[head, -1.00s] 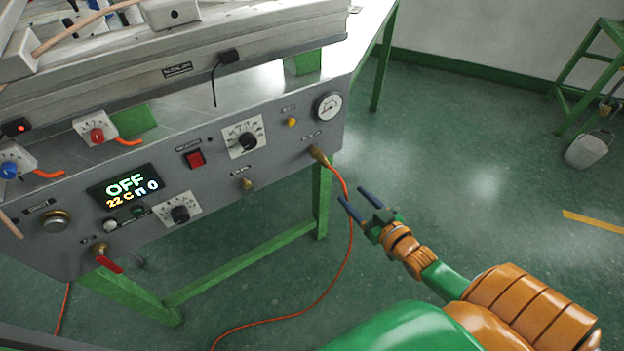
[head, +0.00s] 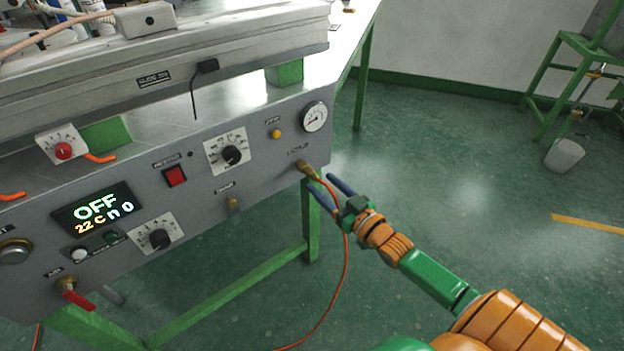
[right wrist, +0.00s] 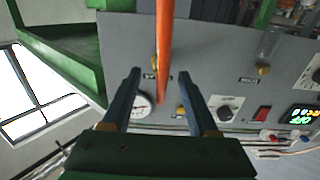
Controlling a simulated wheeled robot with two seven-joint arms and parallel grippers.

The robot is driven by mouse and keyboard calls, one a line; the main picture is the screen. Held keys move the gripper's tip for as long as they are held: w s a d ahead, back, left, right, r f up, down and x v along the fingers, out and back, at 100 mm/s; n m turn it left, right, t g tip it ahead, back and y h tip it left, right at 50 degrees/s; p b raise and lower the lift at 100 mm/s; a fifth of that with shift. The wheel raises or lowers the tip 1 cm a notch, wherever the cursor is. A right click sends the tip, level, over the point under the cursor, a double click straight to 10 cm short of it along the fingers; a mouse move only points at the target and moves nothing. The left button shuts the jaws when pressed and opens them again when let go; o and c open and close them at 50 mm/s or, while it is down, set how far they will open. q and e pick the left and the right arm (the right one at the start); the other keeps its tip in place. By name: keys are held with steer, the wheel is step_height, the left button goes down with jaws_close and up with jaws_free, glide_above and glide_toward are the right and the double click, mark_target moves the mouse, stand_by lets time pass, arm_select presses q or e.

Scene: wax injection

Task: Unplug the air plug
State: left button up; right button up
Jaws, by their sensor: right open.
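The brass air plug (head: 309,169) sits in its socket at the lower right of the grey machine panel. An orange air hose (head: 346,262) hangs from it to the floor. My right gripper (head: 321,181) is open, its two blue fingers pointing at the plug from the lower right. In the right wrist view the orange hose (right wrist: 163,40) runs between the open fingers (right wrist: 160,76) and partly hides the brass fitting behind it. I cannot tell whether a finger touches the hose or plug. My left gripper is not in view.
The panel carries a pressure gauge (head: 314,117), a yellow button (head: 275,134), a red switch (head: 175,175), knobs and a display (head: 94,208) reading OFF. A green table leg (head: 313,222) stands below the plug. The floor to the right is clear as far as a bucket (head: 564,155).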

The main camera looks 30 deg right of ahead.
mark_target(317, 179)
steer(key=w+b, duration=0.1)
steer(key=w, duration=0.2)
steer(key=shift+w+a+f, duration=0.1)
steer(key=shift+a, duration=0.05)
steer(key=shift+w, duration=0.4)
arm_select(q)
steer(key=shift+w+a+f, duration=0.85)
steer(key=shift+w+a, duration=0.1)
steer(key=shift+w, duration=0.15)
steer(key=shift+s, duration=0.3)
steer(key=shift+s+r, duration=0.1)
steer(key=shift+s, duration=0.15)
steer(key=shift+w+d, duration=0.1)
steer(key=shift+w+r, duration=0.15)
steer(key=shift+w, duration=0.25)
arm_select(e)
jaws_close()
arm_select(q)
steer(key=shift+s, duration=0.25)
